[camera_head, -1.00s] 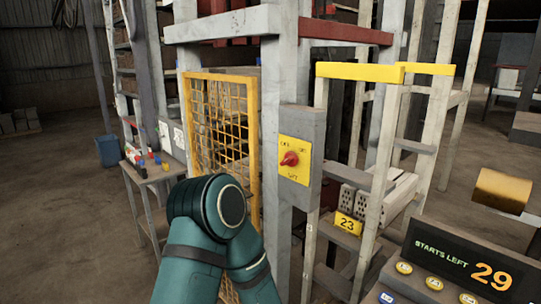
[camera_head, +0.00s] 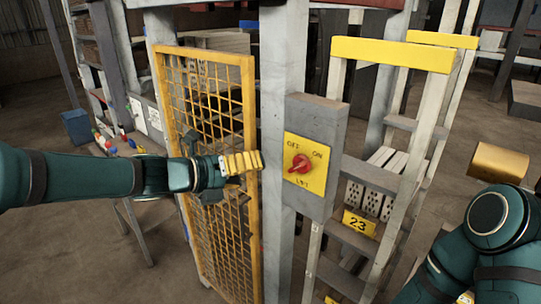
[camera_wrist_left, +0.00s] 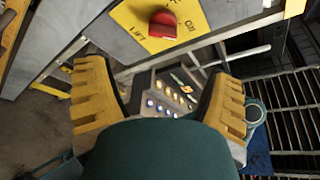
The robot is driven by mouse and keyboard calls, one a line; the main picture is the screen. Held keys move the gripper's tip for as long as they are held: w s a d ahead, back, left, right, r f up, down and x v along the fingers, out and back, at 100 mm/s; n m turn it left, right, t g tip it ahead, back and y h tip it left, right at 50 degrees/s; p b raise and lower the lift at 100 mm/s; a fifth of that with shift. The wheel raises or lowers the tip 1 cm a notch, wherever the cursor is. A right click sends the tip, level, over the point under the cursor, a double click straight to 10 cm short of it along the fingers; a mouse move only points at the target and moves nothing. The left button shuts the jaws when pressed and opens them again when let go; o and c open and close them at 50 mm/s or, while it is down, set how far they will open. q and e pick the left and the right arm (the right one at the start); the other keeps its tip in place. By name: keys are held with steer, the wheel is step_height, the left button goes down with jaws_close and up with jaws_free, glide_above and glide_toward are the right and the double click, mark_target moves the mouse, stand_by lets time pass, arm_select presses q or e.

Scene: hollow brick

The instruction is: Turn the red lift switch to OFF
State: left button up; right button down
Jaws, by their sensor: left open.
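The red lift switch (camera_head: 300,164) is a knob on a yellow plate (camera_head: 292,185) fixed to a grey box on a post. The plate reads OFF at upper left, ON at upper right and a LIFT label below. I cannot tell for sure which mark the knob points to. It also shows at the top of the left wrist view (camera_wrist_left: 164,24). My left gripper (camera_head: 243,163), with yellow fingers, is left of the switch, apart from it, in front of the yellow mesh gate's edge. It is open and empty (camera_wrist_left: 160,75). My right gripper is out of view.
The yellow mesh gate (camera_head: 250,230) stands left of the post. A button console (camera_wrist_left: 168,97) shows in the wrist view.

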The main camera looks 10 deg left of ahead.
mark_target(293, 168)
arm_select(q)
steer(key=x, duration=1.3)
steer(key=shift+d+r+b, duration=0.2)
steer(key=shift+d+b, duration=0.15)
steer(key=shift+d, duration=0.05)
steer(key=c, duration=1.2)
